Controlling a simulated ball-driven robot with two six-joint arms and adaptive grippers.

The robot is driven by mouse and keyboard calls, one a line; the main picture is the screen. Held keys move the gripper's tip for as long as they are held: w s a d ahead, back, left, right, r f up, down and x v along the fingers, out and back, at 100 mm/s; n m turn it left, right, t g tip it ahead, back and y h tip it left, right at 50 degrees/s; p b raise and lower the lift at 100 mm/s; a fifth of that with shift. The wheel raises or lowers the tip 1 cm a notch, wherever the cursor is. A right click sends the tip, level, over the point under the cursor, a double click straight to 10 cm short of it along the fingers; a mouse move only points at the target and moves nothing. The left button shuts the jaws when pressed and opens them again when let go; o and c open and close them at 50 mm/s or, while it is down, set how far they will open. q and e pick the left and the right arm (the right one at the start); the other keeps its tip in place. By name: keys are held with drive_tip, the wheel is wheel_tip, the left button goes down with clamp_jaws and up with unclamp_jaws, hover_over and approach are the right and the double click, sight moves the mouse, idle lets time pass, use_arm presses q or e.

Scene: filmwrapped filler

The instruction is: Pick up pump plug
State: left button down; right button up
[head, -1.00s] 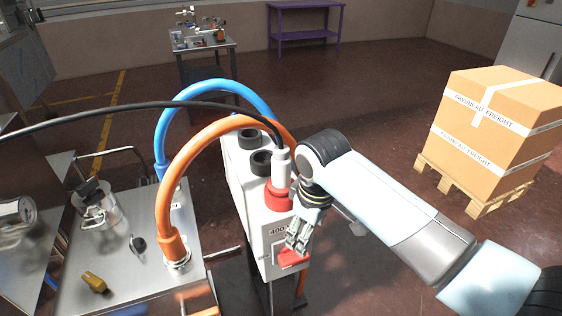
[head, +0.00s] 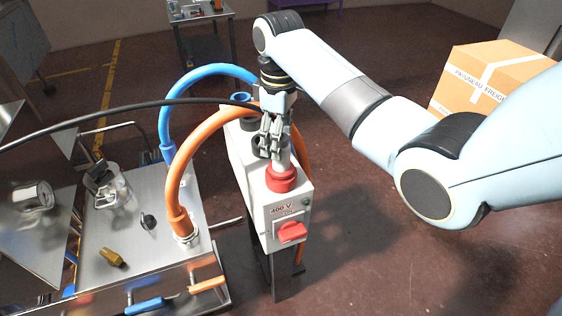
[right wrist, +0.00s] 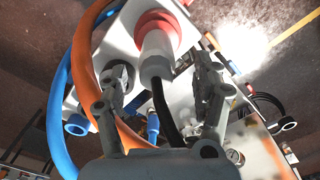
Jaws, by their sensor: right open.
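The pump plug (head: 283,158) is a pale grey body seated upright in a red socket (head: 281,179) on top of the white 400 V box (head: 262,190). The plug also shows in the right wrist view (right wrist: 158,58), with a black cable leaving it towards the gripper. My right gripper (head: 270,143) points down over the plug and hides its upper part. In the right wrist view its fingers (right wrist: 163,75) are open, one on either side of the plug and cable. I cannot tell whether they touch it. My left gripper is not in view.
An orange hose (head: 176,180) and a blue hose (head: 165,125) arch beside the box. The black cable (head: 120,107) crosses to the left. A red switch (head: 292,232) is on the box front. A steel bench (head: 130,255) stands left; a carton (head: 485,80) stands right.

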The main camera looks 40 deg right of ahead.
drive_tip(key=f, duration=0.4)
drive_tip(key=shift+d+f+p, duration=0.2)
drive_tip(key=shift+d+p, duration=0.05)
drive_tip(key=shift+p, duration=0.05)
clamp_jaws()
